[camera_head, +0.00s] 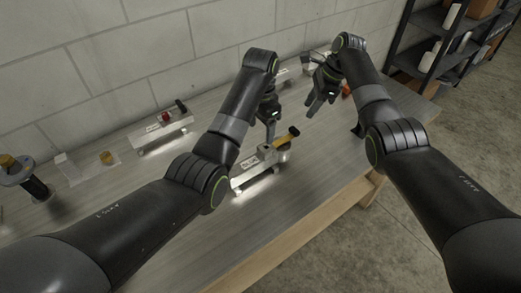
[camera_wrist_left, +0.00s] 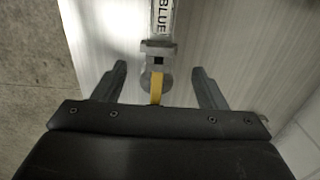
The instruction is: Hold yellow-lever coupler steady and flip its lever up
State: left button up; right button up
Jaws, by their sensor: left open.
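The yellow-lever coupler (camera_head: 267,154) sits on a silver trailer tongue marked BLUE (camera_head: 250,165), on the table near its front edge. Its yellow lever (camera_head: 287,138) points to the right and slightly up in the head view. In the left wrist view the lever (camera_wrist_left: 156,90) and coupler head (camera_wrist_left: 158,52) lie between the open fingers. My left gripper (camera_head: 271,128) is open just above and behind the coupler, apart from it as far as I can see. My right gripper (camera_head: 317,104) is above the table farther back; its finger gap is unclear.
Another coupler with a red knob (camera_head: 165,116) and dark lever stands at the back left. A black post with a round top (camera_head: 35,186) and a small brass part (camera_head: 106,157) are at the far left. A red-orange item (camera_head: 346,90) lies beyond my right gripper. Shelves (camera_head: 450,45) stand right.

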aim_at(261, 156)
pick_arm(q)
notch_tip(261, 156, down, 14)
jog(key=shift+r, duration=0.2)
dwell(0.4)
